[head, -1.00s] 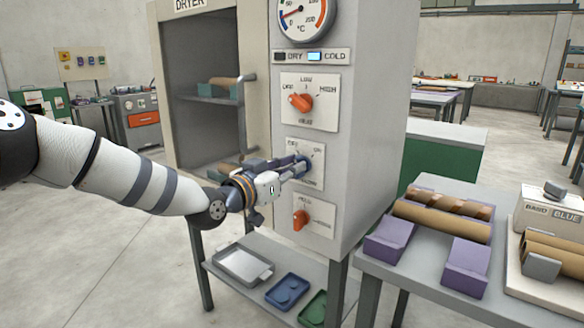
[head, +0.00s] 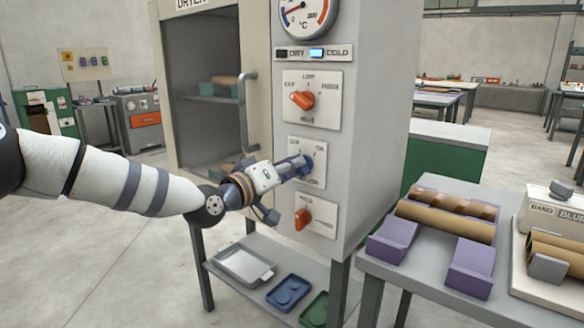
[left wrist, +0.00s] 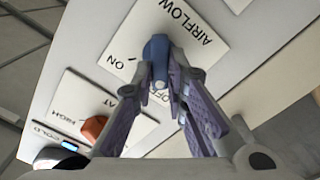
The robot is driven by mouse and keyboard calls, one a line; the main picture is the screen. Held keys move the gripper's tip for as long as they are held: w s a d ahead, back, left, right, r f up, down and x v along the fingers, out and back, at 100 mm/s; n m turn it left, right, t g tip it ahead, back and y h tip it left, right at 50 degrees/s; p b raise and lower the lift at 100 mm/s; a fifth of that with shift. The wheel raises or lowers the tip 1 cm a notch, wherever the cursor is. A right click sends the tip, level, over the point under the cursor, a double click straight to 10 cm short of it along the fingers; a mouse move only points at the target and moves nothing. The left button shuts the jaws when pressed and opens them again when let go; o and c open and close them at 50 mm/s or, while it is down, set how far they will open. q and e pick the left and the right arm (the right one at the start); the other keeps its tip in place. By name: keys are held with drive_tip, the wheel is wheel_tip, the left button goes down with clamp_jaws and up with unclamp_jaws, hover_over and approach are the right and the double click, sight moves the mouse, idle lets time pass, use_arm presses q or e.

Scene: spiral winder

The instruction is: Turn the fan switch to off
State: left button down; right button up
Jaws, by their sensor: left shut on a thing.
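The fan switch is a blue knob (head: 306,163) on the middle white plate of the dryer's front panel. The plate reads OFF at left and ON at right in the head view. The knob (left wrist: 156,48) also shows in the left wrist view, where the AIRFLOW lettering is upside down and OFF lies by the fingers. My left gripper (head: 298,167) comes in from the left and is shut on the knob. Its fingers (left wrist: 165,72) partly cover the knob and the OFF label, so the exact pointing is hard to tell. My right gripper is not in view.
An orange heat knob (head: 302,100) sits above and another orange knob (head: 302,219) below. The dryer's door handle (head: 245,112) stands left of the panel, close to my gripper. A table with purple cradles (head: 393,240) and cardboard tubes is at the right.

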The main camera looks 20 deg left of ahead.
use_arm(q)
drive_tip(key=shift+f, duration=0.1)
idle(0.4)
drive_tip(key=c, duration=1.6)
unclamp_jaws()
drive_tip(key=v, duration=1.2)
